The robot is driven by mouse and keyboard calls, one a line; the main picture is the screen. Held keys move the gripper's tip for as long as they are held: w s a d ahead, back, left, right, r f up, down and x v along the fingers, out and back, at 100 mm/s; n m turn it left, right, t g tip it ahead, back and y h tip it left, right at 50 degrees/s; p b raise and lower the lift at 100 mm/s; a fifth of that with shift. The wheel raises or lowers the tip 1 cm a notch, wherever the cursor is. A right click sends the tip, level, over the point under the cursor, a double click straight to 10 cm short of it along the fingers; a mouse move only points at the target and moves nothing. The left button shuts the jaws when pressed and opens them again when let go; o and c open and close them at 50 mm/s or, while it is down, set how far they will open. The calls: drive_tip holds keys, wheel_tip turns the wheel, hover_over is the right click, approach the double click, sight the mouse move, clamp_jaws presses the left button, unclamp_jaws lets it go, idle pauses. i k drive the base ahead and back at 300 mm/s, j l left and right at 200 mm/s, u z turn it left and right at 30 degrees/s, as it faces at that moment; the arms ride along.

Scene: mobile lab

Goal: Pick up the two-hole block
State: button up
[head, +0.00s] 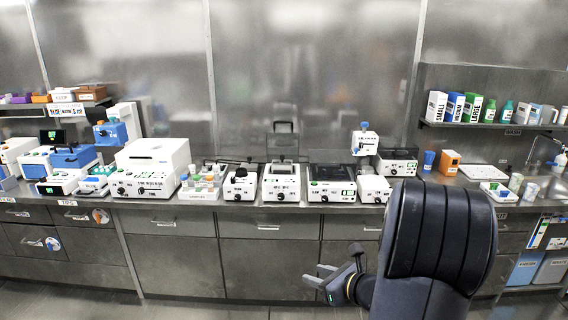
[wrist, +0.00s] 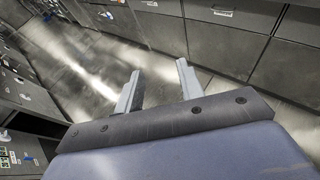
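I cannot make out the two-hole block in either view; it may be too small or hidden. My gripper (head: 318,276) is low in front of the drawer fronts, below the bench top. Its two grey fingers stand apart with nothing between them. In the wrist view the same fingers (wrist: 157,84) are spread over bare floor and cabinet fronts. My arm covers part of the bench front at the right in the head view.
A long steel bench (head: 225,209) carries several white instruments, including a large white box (head: 150,165) at left. A rack with coloured caps (head: 200,185) stands beside it. A wall shelf (head: 490,126) holds boxes and bottles at right. The floor (wrist: 75,75) looks clear.

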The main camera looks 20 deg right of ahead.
sight(282, 164)
drive_tip(key=i+l+z, duration=0.1)
drive_tip(key=i+l, duration=0.15)
drive_tip(key=i, duration=0.6)
drive_tip(key=i+l+z, duration=0.15)
drive_tip(key=i, duration=0.75)
drive_tip(key=i+l+z, duration=0.1)
drive_tip(key=i, duration=0.75)
